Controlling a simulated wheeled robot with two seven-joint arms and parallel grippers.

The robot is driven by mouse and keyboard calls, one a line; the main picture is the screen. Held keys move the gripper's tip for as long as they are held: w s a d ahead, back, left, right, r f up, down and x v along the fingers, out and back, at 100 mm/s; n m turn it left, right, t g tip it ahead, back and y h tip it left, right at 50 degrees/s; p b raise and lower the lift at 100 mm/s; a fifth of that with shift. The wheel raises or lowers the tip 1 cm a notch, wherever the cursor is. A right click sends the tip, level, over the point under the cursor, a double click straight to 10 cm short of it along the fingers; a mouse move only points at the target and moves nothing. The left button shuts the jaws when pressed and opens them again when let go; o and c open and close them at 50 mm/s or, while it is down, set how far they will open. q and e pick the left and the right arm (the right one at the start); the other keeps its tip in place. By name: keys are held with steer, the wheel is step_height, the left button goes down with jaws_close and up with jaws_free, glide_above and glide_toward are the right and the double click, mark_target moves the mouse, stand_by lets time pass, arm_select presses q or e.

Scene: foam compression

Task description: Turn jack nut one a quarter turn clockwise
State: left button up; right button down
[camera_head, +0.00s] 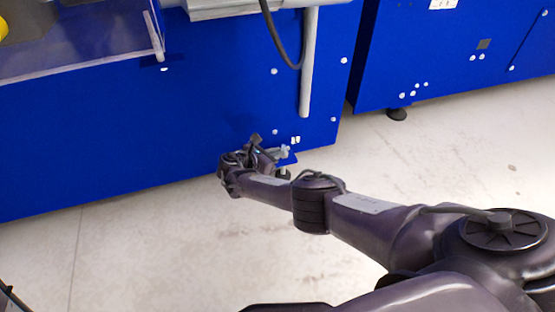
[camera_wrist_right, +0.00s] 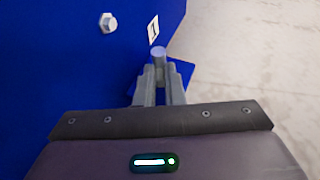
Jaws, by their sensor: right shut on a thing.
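My right gripper (camera_head: 262,153) is at the lower right corner of the blue machine, low and near the floor. In the right wrist view its two grey fingers (camera_wrist_right: 159,88) are closed together around jack nut one, which is mostly hidden between them. A pale round-topped grey stud (camera_wrist_right: 158,53) shows just beyond the fingertips. A white label marked 1 (camera_wrist_right: 153,28) is on the blue panel just past the stud. How far the nut is turned cannot be seen. My left gripper is not in view.
The blue machine panel (camera_head: 150,135) rises behind my right gripper. A hex bolt head (camera_wrist_right: 108,22) sticks out of it, and a blue bracket (camera_wrist_right: 181,74) lies beside the fingers. A grey pipe (camera_head: 310,65) hangs above. Pale floor (camera_head: 440,150) is clear to the right.

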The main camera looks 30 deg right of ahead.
steer(key=shift+m+g+b, duration=0.4)
steer(key=shift+g, duration=0.1)
steer(key=c, duration=1.5)
jaws_free()
steer(key=shift+w, duration=0.1)
steer(key=p+v, duration=0.3)
steer(key=v, duration=0.4)
steer(key=shift+a+r+p, duration=0.1)
steer(key=shift+a+p, duration=0.25)
